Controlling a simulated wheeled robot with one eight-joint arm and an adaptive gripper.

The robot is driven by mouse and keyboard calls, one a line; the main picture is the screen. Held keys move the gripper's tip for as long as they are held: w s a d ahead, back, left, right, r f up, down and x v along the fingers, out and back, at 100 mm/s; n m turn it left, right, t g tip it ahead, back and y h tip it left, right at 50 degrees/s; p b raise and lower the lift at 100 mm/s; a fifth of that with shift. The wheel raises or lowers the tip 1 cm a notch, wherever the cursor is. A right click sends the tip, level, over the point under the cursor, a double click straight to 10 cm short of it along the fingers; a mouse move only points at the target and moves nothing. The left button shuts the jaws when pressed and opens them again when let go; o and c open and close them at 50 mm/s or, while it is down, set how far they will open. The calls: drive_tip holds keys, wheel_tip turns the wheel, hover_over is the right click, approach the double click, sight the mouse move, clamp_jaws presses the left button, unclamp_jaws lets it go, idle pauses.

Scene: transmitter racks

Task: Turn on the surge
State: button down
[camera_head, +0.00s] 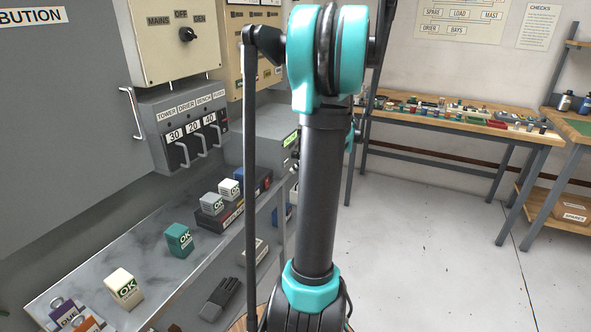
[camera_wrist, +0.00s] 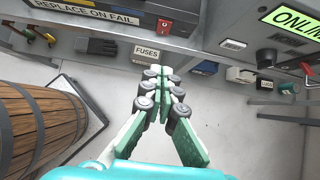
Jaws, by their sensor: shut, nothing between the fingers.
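I cannot read the word "surge" anywhere. In the wrist view, a grey unit (camera_wrist: 240,45) with a bright green "ONLINE" label (camera_wrist: 289,20) is at the upper right, with dark round parts on its face. In the head view, a grey unit with a small green label (camera_head: 290,138) stands behind the shelf, partly hidden by my arm. My gripper (camera_wrist: 153,76) is shut and empty in the wrist view, pointing toward the shelf's underside, below and left of the grey unit and apart from it. My gripper does not show in the head view.
The shelf (camera_head: 95,275) holds several "OK" boxes, one teal (camera_head: 179,240). Above it are a lever panel (camera_head: 185,125) and a MAINS/OFF/GEN selector (camera_head: 187,34). A wooden barrel (camera_wrist: 40,125) stands left in the wrist view. The floor (camera_head: 430,240) at right is clear.

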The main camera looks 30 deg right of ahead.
sight(267, 183)
drive_tip(key=shift+s+d+f, duration=0.15)
drive_tip(key=shift+s+f, duration=0.05)
drive_tip(key=shift+f, duration=0.5)
drive_tip(key=x, duration=0.8)
drive_tip(key=w+a+r+x, duration=0.1)
drive_tip(key=x, duration=0.2)
drive_tip(key=shift+w+a+f, duration=0.2)
drive_tip(key=shift+f, duration=0.05)
drive_tip(key=shift+w+a+f, duration=0.1)
drive_tip(key=shift+w+a, duration=0.3)
drive_tip(key=shift+w, duration=0.2)
